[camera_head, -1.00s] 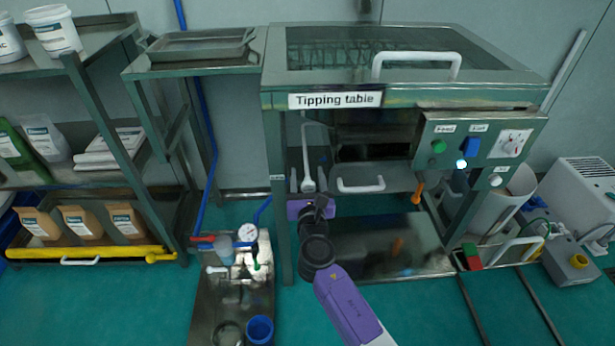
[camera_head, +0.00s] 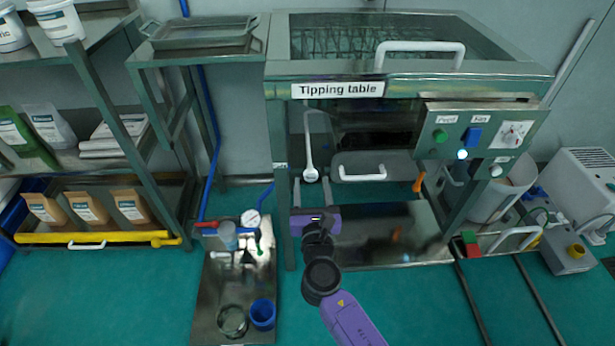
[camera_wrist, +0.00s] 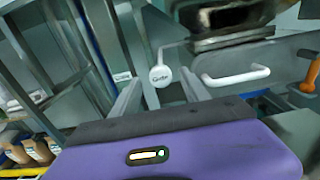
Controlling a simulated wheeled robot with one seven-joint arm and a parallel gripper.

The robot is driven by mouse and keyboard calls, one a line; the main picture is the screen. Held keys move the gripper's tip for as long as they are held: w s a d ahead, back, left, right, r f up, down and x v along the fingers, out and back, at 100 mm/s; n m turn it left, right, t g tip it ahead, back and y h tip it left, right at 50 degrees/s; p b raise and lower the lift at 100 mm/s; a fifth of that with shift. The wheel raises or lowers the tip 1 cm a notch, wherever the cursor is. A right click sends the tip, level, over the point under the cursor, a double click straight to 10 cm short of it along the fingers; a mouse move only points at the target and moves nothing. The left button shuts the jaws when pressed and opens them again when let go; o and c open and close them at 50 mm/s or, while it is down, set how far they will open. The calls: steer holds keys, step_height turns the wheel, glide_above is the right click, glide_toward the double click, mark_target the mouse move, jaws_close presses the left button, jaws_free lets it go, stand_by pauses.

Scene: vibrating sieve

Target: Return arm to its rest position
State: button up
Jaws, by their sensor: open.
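My gripper (camera_head: 310,190) is in front of the tipping table (camera_head: 345,90), low at its left front leg. Its two pale fingers point toward the machine, apart, with nothing seen between them. In the wrist view my gripper (camera_wrist: 160,95) shows both fingers spread, with a white round-ended lever (camera_wrist: 160,75) visible beyond the gap. The lever (camera_head: 309,150) hangs under the table; I cannot tell its exact distance from the fingers. My purple and black arm reaches up from the bottom of the head view.
A drawer with a white handle (camera_head: 362,173) and an orange handle (camera_head: 419,182) lie to the right. A control panel (camera_head: 480,138) is above them. A metal cart with a blue cup (camera_head: 262,313) and gauge (camera_head: 250,218) stands left.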

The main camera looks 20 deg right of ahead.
steer(key=s+a+f+m+g+y, duration=0.1)
steer(key=s+f+m+y, duration=0.2)
steer(key=s, duration=0.5)
steer(key=s+a+f+m+g, duration=0.1)
steer(key=s+f+m, duration=0.35)
steer(key=s, duration=0.35)
steer(key=s+a+f+m+g+y, duration=0.1)
steer(key=s+f+m+y, duration=0.15)
steer(key=s+m, duration=0.4)
steer(key=s+r+m, duration=0.3)
steer(key=s+m, duration=0.2)
steer(key=s, duration=0.6)
steer(key=s+d+r+m, duration=0.2)
steer(key=s+r+m, duration=1)
steer(key=r+m, duration=0.1)
step_height(320, 180, up, 18)
steer(key=p, duration=1.7)
steer(key=shift+s+d+r+t+p, duration=0.15)
steer(key=shift+t+p, duration=0.15)
steer(key=shift+p, duration=0.1)
